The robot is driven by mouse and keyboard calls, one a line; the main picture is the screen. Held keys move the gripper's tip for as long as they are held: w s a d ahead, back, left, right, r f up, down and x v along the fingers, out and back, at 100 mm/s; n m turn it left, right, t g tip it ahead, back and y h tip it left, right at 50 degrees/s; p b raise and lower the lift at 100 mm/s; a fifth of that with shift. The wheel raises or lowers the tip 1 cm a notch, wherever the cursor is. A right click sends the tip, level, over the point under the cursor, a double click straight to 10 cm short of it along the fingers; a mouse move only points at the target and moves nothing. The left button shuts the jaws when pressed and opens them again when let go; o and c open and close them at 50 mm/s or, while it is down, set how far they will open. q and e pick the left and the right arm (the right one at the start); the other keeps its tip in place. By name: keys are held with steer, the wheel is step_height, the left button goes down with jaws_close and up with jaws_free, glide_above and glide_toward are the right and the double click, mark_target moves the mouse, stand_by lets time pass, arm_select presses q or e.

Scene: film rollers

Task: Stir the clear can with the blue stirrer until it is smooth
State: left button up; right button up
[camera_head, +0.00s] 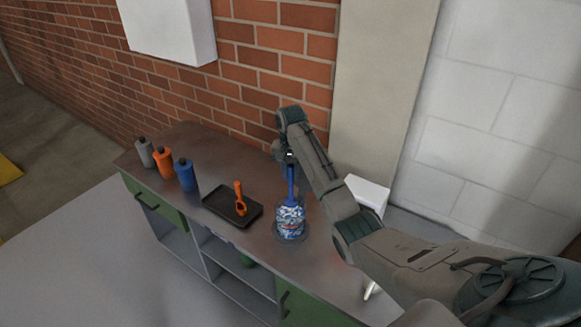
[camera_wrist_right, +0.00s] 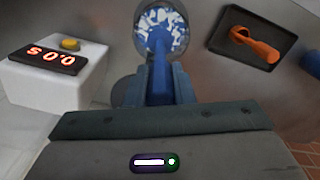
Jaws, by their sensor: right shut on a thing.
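My right gripper (camera_head: 289,158) is above the can, shut on the stirrer's upper end. In the right wrist view the stirrer (camera_wrist_right: 160,75) runs from the jaws into the can (camera_wrist_right: 161,30), where blue and white patches show unmixed. The stirrer's lower tip is hidden in the content. My left gripper is not in view.
A black tray (camera_head: 217,203) with an orange stirrer (camera_head: 240,200) lies left of the can. Grey (camera_head: 145,152), orange (camera_head: 163,160) and blue (camera_head: 186,175) bottles stand at the counter's left end.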

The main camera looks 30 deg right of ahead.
mark_target(290, 182)
steer(key=shift+w+a+f, duration=0.1)
steer(key=shift+f, duration=0.65)
step_height(290, 182, down, 2)
steer(key=shift+b, duration=0.35)
steer(key=shift+f+b, duration=0.5)
steer(key=shift+f, duration=1.55)
steer(key=shift+f+b, duration=0.45)
steer(key=shift+f, duration=1.05)
steer(key=shift+w, duration=0.1)
